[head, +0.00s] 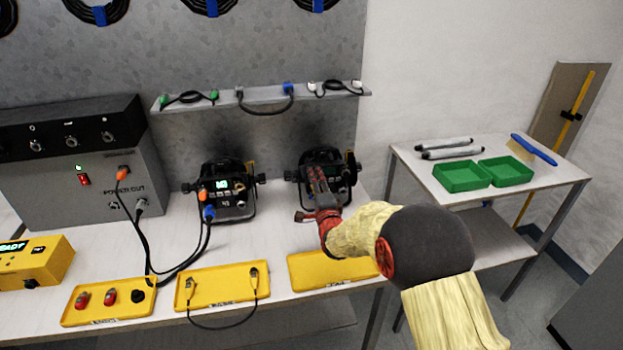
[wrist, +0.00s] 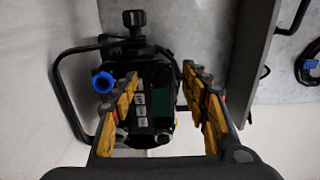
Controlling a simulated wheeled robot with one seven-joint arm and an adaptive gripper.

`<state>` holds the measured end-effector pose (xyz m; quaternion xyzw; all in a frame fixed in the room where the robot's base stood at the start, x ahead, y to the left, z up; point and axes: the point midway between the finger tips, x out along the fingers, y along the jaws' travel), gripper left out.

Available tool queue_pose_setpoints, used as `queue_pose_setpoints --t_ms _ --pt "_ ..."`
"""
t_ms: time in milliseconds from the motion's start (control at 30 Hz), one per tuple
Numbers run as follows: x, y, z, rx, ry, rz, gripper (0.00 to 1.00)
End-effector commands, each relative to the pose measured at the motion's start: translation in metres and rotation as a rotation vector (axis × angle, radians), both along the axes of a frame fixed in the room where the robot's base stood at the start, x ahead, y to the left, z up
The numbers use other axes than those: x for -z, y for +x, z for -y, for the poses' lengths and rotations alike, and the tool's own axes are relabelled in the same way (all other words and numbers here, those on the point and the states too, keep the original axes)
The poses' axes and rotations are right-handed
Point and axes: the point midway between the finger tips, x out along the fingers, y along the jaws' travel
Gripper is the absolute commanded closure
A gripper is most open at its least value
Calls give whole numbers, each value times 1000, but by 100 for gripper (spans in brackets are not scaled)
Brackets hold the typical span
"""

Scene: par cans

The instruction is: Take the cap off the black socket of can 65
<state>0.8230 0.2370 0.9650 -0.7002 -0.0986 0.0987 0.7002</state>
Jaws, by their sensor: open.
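The right-hand par can (head: 347,176) stands on the bench, partly hidden behind my gripper (head: 318,178). In the wrist view the can (wrist: 150,77) shows its back panel with a dark display, small buttons and a blue round connector (wrist: 103,82). A dark round fitting (wrist: 161,138) sits low on the panel; I cannot tell whether it is the capped black socket. My gripper (wrist: 160,75) is open in front of the panel, fingers apart with nothing between them. The number on this can is not readable. Another par can (head: 222,187), with a lit green display and plugged cables, stands to the left.
A shelf (head: 225,102) with short cables hangs above. Green bins (head: 462,178) stand on a side table.

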Motion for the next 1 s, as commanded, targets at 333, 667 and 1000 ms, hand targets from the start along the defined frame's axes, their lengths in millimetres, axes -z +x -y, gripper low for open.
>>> queue_pose_setpoints --t_ms 333,667,1000 --pt "0 0 0 0 0 0 58" --pt "0 0 0 0 0 0 77" --pt "0 0 0 0 0 0 96"
